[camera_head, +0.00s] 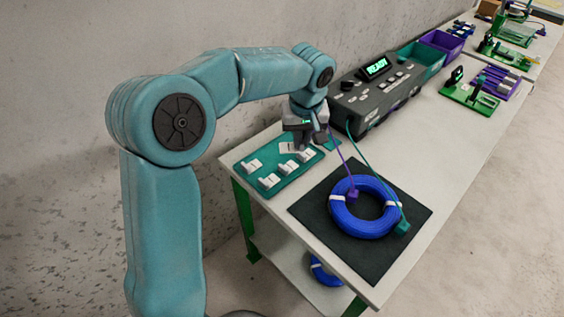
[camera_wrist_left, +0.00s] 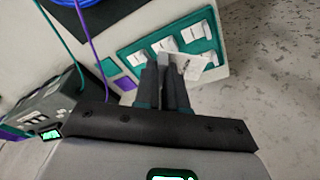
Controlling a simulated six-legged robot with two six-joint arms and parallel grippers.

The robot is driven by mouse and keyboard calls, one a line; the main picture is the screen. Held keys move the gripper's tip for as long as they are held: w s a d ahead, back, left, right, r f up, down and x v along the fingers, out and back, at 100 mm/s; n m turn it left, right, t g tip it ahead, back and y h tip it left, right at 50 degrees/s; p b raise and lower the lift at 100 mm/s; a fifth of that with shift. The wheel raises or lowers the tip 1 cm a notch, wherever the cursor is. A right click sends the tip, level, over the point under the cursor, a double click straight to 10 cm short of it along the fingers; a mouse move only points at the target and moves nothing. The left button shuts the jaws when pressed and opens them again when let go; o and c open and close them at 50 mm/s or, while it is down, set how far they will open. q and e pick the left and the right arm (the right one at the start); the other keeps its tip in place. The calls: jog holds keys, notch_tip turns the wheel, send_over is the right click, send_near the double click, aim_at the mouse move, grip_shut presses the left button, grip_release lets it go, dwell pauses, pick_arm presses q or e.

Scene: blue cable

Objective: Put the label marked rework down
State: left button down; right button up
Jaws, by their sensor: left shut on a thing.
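My left gripper (camera_head: 302,146) is above the back part of a teal label tray (camera_head: 262,192) near the table's left end. It is shut on a white label (camera_wrist_left: 192,66), which sticks out beside the fingertips (camera_wrist_left: 166,62) in the left wrist view. In the head view the held label (camera_head: 289,148) shows just left of the fingers. Its marking is too small to read. Several other white labels stand in the tray (camera_wrist_left: 213,66). I cannot tell whether the held label touches the tray. My right gripper is not in view.
A dark tester (camera_head: 372,98) with a green READY display stands behind the tray. Purple and green leads run from it to a blue cable coil (camera_head: 345,217) on a black mat (camera_head: 318,222). Teal and purple bins (camera_head: 440,42) stand farther back. The table's front edge strip is clear.

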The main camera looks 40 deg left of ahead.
pick_arm(q)
jog(key=s+a+r+n+g, duration=0.1)
jog(key=s+a+r+n, duration=0.2)
jog(key=a+n, duration=0.65)
jog(key=m+b, duration=0.2)
send_over(262, 172)
jog(key=shift+y, duration=0.4)
jog(key=f, duration=1.4)
jog(key=shift+d+f, duration=0.3)
jog(key=shift+d, duration=0.05)
jog(key=shift+f, duration=2.35)
jog(key=shift+f+b, duration=0.15)
jog(key=shift+b, duration=0.25)
jog(key=c, duration=1.2)
grip_release()
